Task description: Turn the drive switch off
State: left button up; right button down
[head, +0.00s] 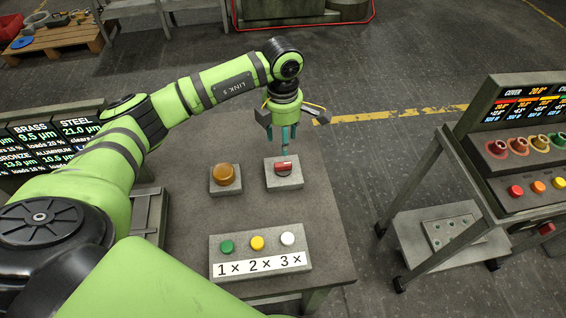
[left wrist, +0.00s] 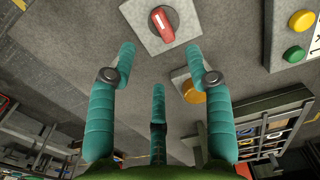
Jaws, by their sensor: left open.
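The red rotary switch (head: 284,168), which I take as the drive switch, sits on a grey box (head: 296,182) on the table. Its bar handle lies roughly crosswise in the head view. It shows at the top of the left wrist view (left wrist: 163,24), with its bar tilted. My left gripper (head: 285,143) points down just above the switch, its teal fingers spread and empty. In the left wrist view the open fingers (left wrist: 160,62) show with the switch beyond their tips. Contact with the switch is not visible. My right gripper is not in view.
An amber button (head: 227,174) on its own box stands left of the switch. A nearer box (head: 262,272) carries green, yellow and white buttons, labelled 1×, 2×, 3×. A control console (head: 520,150) stands at right. The table's right strip is clear.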

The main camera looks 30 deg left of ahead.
aim_at(283, 162)
pick_arm(q)
jog(key=shift+s+d+f+b, duration=0.1)
jog(key=shift+f+b, duration=0.25)
jog(key=shift+f, duration=0.2)
jog(key=shift+s+d+f+b, duration=0.1)
jog(key=shift+f+b, duration=0.2)
jog(key=shift+f, duration=0.2)
jog(key=shift+w+a+f, duration=0.1)
jog(key=shift+f, duration=0.4)
notch_tip(283, 162, down, 6)
jog(key=shift+r+p, duration=0.25)
jog(key=shift+p, duration=0.85)
jog(key=shift+f, duration=0.35)
grip_shut()
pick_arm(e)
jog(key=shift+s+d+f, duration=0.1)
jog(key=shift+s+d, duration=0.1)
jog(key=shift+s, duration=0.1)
